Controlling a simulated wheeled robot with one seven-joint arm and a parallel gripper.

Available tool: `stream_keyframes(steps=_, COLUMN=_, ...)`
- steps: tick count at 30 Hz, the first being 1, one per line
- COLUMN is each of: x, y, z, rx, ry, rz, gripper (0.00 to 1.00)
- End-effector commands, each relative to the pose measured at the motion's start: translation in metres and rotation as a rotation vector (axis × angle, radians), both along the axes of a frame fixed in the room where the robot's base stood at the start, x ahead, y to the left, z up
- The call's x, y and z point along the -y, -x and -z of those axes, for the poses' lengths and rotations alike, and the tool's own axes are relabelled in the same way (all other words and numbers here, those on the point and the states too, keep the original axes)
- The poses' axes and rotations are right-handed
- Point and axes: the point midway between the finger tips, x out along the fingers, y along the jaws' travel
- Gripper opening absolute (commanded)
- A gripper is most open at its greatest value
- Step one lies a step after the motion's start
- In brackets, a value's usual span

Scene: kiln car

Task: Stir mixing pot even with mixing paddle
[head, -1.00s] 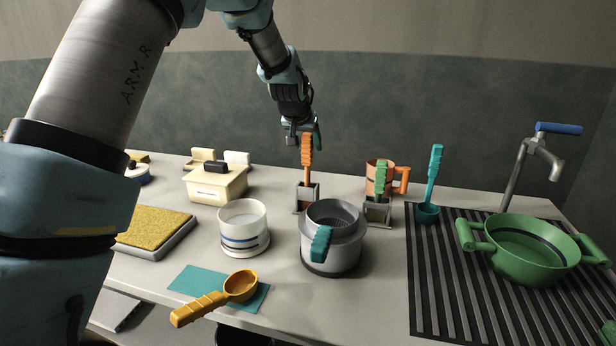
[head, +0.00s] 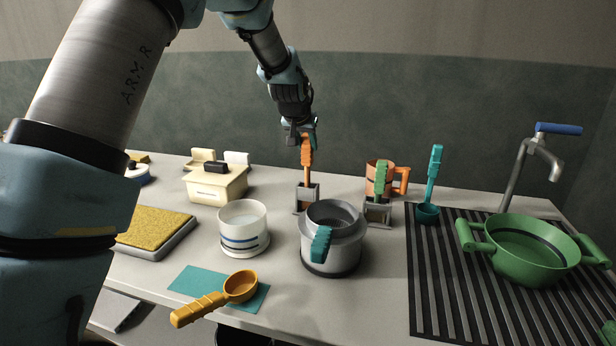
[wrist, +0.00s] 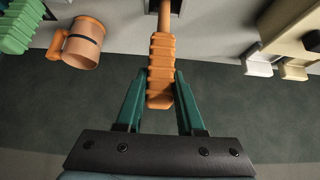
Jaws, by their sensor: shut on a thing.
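An orange-handled tool (head: 307,152), which looks like the mixing paddle, stands upright in a small grey holder (head: 299,199); its lower end is hidden. My gripper (head: 305,135) is above the holder, shut on the ribbed handle's upper part. The wrist view shows the handle (wrist: 161,60) between my two green fingers (wrist: 162,90). In front stand a white pot with blue bands (head: 243,240), holding something pale, and a grey pot with a teal handle (head: 342,258). I cannot tell which is the mixing pot.
A green-handled tool (head: 381,177) in a second holder and an orange mug (head: 375,176) stand right of the paddle. A teal tool (head: 434,177), a green pot (head: 522,262) and a tap (head: 525,160) are further right. An orange ladle (head: 215,297) lies in front.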

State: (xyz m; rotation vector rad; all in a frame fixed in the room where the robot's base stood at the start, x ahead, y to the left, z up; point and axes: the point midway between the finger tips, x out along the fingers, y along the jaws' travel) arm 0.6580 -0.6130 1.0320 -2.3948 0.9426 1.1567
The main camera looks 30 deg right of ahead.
Motion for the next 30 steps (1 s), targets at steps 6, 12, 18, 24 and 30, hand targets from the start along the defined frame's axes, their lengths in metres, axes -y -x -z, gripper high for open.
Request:
stream_keyframes(steps=6, x=0.0, y=0.0, z=-0.003, rx=0.001, ry=0.001, rz=0.0, gripper=0.0)
stream_keyframes(steps=12, x=0.0, y=0.0, z=-0.01, rx=0.001, ry=0.001, rz=0.0, gripper=0.0)
stream_keyframes(steps=18, x=0.0, y=0.0, z=-0.018, rx=0.0, ry=0.0, rz=0.0, gripper=0.0)
stream_keyframes(steps=24, x=0.0, y=0.0, z=-0.021, rx=0.0, ry=0.0, rz=0.0, gripper=0.0)
stream_keyframes(steps=30, x=0.0, y=0.0, z=-0.02, rx=0.001, ry=0.001, rz=0.0, gripper=0.0)
